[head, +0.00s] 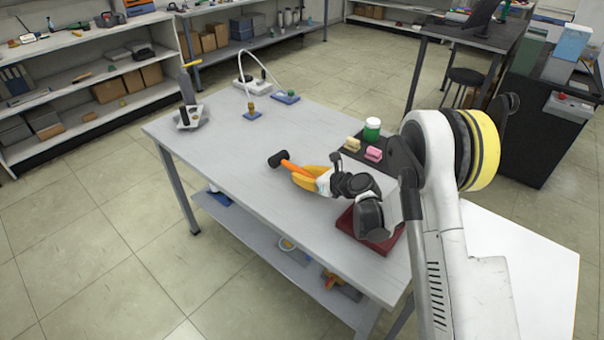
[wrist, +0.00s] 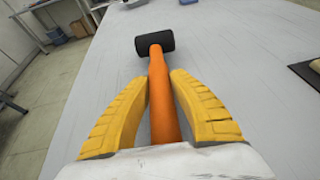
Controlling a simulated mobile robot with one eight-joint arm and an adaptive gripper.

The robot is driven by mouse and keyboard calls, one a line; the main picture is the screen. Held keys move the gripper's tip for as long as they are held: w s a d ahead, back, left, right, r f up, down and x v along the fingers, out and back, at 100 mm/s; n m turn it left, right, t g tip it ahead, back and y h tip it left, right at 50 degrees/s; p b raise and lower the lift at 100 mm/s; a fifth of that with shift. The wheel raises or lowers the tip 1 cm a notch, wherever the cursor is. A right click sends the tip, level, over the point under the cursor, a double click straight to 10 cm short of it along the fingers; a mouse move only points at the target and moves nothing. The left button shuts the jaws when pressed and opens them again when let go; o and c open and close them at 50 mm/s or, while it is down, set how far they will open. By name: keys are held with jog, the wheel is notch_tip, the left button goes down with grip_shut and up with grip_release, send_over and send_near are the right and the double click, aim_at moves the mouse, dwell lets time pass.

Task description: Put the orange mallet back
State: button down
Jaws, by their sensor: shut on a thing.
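The orange mallet has an orange handle (wrist: 163,100) and a black head (wrist: 155,42). In the head view its handle (head: 296,167) points from my gripper toward the left, with the black head (head: 278,158) at the far end. My gripper (head: 308,176) has yellow fingers and is shut on the handle. In the wrist view the fingers (wrist: 163,110) lie on both sides of the handle, and the head points away from me. The mallet is over the grey table (head: 215,165). I cannot tell whether it touches the top. The handle's near end is hidden by my gripper.
A dark mat (head: 352,166) with a green jar (head: 372,129), a yellow block (head: 352,144) and a pink block (head: 374,153) lies beyond my gripper. A dark red tray (head: 345,220) is under my arm. A grey holder (head: 188,117) stands at the far left corner. The table's left middle is clear.

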jog(key=shift+f, duration=0.35)
dwell(0.3)
jog(key=shift+r+n+t, duration=0.4)
jog(key=shift+r+n, duration=0.05)
jog(key=shift+n, duration=0.35)
jog(key=shift+f, duration=0.5)
jog(key=c, duration=0.9)
grip_release()
jog(key=shift+s+d, duration=0.1)
jog(key=shift+d, duration=0.05)
jog(key=shift+p+v, duration=0.85)
jog(key=shift+v, duration=2)
